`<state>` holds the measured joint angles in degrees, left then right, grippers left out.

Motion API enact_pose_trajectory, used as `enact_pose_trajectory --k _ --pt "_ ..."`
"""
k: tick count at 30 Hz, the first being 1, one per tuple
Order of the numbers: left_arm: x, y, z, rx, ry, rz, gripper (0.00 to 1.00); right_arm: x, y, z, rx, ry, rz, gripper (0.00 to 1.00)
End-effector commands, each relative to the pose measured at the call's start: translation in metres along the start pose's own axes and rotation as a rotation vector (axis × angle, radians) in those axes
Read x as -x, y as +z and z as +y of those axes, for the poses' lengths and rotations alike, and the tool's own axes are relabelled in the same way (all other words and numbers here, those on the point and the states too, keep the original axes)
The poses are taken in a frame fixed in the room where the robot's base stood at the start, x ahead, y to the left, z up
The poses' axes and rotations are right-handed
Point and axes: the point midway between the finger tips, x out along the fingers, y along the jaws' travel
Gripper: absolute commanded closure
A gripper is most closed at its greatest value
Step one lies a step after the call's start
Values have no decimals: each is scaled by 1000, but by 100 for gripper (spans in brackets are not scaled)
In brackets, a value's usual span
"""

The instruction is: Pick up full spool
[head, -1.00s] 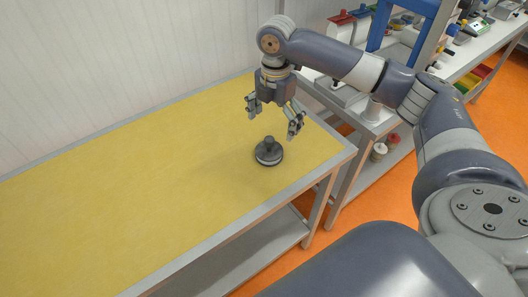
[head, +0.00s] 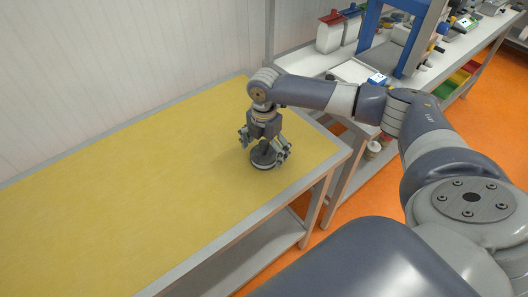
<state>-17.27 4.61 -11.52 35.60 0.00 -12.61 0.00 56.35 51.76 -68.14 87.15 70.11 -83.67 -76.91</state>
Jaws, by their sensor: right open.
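The full spool (head: 263,160) is a dark round piece with a wide base and a lighter rim low down. It stands upright on the yellow table top (head: 130,190), near the table's right end. My right gripper (head: 264,155) points straight down over it. Its fingers are open, one on each side of the spool's upper part, which is largely hidden by the gripper. I cannot tell whether the fingers touch it. My left gripper is not in view.
The yellow table is otherwise bare, with a grey edge. A white wall (head: 120,60) runs along its back. To the right, beyond a gap, a workbench holds red-topped containers (head: 330,32), a blue frame (head: 370,22) and a blue-and-white box (head: 377,80).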

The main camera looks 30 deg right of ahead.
Motion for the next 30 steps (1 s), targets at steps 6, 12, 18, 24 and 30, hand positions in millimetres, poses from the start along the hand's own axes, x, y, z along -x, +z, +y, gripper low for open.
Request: enact_pose_trajectory --k 6,12,18,24,30 --pt "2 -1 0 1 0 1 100 -9 0 0 1 1 0 6" --pt "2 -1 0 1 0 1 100 -9 0 0 1 1 0 24" --pt "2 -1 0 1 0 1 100 -9 0 0 0 0 0 58" --pt "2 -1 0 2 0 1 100 -9 0 0 0 1 0 58" --pt "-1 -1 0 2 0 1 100 -5 0 0 0 1 -1 58"
